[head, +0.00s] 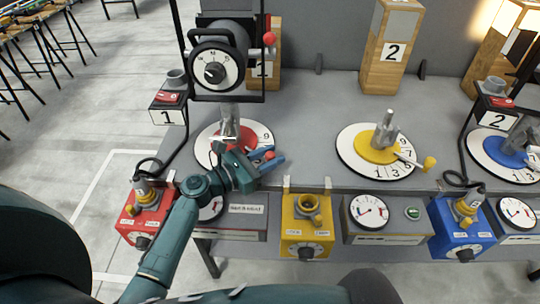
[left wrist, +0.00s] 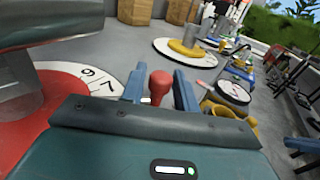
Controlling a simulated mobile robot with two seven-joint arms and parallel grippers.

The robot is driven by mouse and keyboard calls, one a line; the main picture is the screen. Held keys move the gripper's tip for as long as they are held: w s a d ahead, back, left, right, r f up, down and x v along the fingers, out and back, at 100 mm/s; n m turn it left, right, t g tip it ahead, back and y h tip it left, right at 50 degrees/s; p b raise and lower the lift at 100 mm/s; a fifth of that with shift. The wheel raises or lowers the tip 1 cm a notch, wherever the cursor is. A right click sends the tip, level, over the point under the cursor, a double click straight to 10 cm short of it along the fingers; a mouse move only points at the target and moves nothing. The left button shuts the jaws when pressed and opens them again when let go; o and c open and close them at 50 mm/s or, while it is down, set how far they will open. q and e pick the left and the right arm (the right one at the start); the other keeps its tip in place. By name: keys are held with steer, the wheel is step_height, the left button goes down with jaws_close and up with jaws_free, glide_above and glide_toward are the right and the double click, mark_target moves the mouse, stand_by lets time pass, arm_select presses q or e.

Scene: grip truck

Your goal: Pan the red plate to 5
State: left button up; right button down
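The red plate (head: 246,134) sits on a white numbered dial (head: 205,150) under the camera head at station 1, with a grey post standing on it. My left gripper (head: 277,159) is at the dial's front right edge, fingers apart. The plate's red handle knob (head: 268,155) is between the fingers. In the left wrist view the knob (left wrist: 160,84) stands between the two blue fingers (left wrist: 160,88), with a small gap visible at the right finger. The 9 and 7 show on the dial; my arm hides its front, so the pointer's number cannot be read. My right gripper is not in view.
A yellow plate (head: 372,150) on its dial is to the right, and a blue plate (head: 505,152) farther right. Red (head: 147,215), yellow (head: 307,225) and blue (head: 461,228) control boxes line the table's front. Wooden blocks (head: 392,50) stand behind.

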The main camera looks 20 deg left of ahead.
arm_select(q)
steer(key=shift+o, duration=1.3)
steer(key=b+v, duration=0.1)
steer(key=v, duration=1)
steer(key=shift+s+a+f+b, duration=0.1)
steer(key=shift+s+a+b, duration=0.2)
steer(key=shift+b, duration=0.05)
steer(key=shift+s+a, duration=0.4)
steer(key=shift+s, duration=0.15)
